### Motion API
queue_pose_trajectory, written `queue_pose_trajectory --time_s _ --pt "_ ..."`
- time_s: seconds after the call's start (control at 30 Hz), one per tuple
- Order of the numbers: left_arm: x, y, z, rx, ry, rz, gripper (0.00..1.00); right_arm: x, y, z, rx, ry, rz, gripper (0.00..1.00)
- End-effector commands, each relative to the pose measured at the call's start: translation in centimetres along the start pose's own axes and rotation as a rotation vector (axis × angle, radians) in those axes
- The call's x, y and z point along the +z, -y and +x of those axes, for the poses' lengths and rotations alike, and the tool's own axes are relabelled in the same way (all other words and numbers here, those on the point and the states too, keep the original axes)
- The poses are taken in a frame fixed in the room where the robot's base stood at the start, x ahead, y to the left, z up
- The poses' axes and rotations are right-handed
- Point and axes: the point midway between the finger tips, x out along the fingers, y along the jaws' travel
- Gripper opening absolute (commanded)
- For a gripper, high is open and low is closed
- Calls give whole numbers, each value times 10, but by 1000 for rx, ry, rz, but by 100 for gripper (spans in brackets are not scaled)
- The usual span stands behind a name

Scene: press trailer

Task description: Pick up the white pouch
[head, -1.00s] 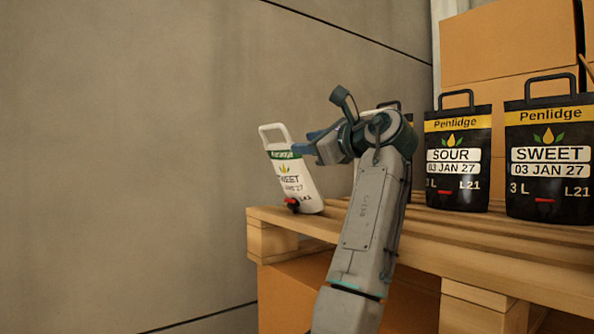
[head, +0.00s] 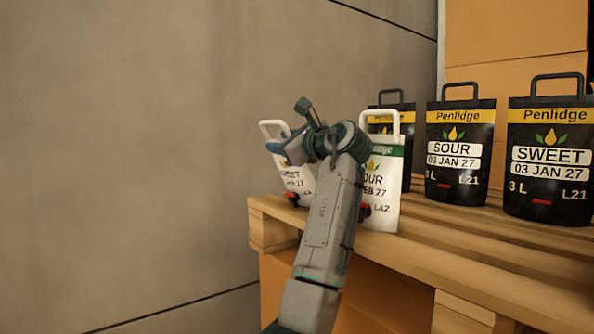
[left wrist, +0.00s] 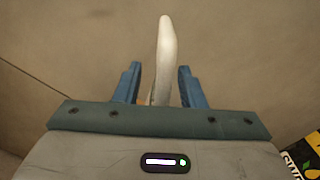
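A white pouch marked SWEET (head: 291,178), with a loop handle and a red tap, stands tilted at the pallet's left end. My left gripper (head: 282,148) is at its upper part and covers some of it. In the left wrist view a white pouch (left wrist: 163,60) is seen edge-on between the two blue fingers (left wrist: 160,88). The fingers are open, with a gap showing on each side. A second white pouch, marked SOUR (head: 386,190), with a green band, stands behind my left arm, which hides its left part. My right gripper is not in view.
Black Penlidge pouches marked SOUR (head: 459,150) and SWEET (head: 548,165) stand on the wooden pallet (head: 440,245), with another black one behind. Cardboard boxes (head: 515,35) are stacked at the back right. A plain grey wall (head: 130,150) fills the left.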

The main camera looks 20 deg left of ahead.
Motion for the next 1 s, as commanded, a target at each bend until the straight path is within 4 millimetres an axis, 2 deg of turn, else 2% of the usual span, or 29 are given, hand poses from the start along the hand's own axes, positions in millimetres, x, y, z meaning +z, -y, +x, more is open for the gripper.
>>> queue_pose_trajectory --time_s 0.17,0.3,0.37,1.0 --pt "-1 0 0 0 0 0 36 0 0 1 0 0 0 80" --pt "-1 0 0 0 0 0 9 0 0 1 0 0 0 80" --pt "-1 0 0 0 0 0 0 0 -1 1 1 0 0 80" --pt "0 0 0 0 2 0 0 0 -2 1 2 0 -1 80"
